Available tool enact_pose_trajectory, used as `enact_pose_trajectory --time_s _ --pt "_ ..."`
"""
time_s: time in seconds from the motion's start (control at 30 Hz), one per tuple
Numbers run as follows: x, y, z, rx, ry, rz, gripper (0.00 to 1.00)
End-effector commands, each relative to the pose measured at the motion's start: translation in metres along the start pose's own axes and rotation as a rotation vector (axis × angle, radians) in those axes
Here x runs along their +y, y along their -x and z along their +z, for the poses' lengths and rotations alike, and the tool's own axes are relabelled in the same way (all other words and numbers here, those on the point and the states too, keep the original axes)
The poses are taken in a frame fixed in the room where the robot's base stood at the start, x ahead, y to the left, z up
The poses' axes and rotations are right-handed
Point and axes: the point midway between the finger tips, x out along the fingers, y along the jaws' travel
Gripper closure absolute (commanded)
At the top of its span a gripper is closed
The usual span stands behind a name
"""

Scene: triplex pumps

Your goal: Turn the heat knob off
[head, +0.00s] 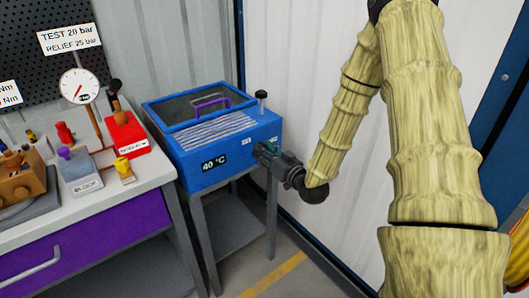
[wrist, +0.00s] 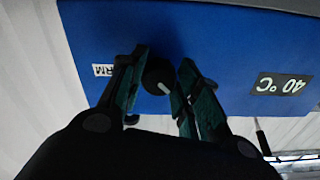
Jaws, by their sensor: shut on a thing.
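The heat knob (wrist: 157,72) is a dark round knob with a white pointer line, on the blue face of the heater box (head: 184,170). In the wrist view it sits between the two green-edged fingers of my gripper (wrist: 163,80), which is shut on it. In the head view my gripper (head: 264,150) is against the right part of the box's front and hides the knob. A display reading 40 °C (head: 214,163) is on the same face; it shows upside down in the wrist view (wrist: 281,84). A partly hidden white label (wrist: 103,70) ends in "RM".
The box has a dark lid with a purple handle (head: 212,103) and stands on a grey stand (head: 235,230). A workbench (head: 95,205) with a gauge (head: 79,87) and several fittings is at left. A pale corrugated wall (head: 345,235) is close behind my arm.

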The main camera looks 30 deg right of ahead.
Motion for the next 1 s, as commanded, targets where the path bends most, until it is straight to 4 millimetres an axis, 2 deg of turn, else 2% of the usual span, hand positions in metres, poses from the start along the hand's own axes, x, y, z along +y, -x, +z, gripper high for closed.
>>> enact_pose_trajectory --time_s 0.17,0.2,0.3,0.33,0.73,0.87,1.0 --pt "0.001 0.002 0.003 -0.006 -0.001 0.002 0.91" --pt "0.001 0.002 0.003 -0.006 -0.001 0.002 0.66" --pt "0.001 0.001 0.003 -0.006 -0.001 0.002 0.47" --pt "0.001 0.001 0.002 -0.005 -0.001 0.001 0.46" --pt "0.0 0.005 0.001 -0.002 -0.001 0.001 0.46" --pt "0.0 0.019 0.001 -0.003 -0.003 0.002 0.46" --pt "0.0 0.044 0.001 -0.004 -0.003 0.002 0.46"
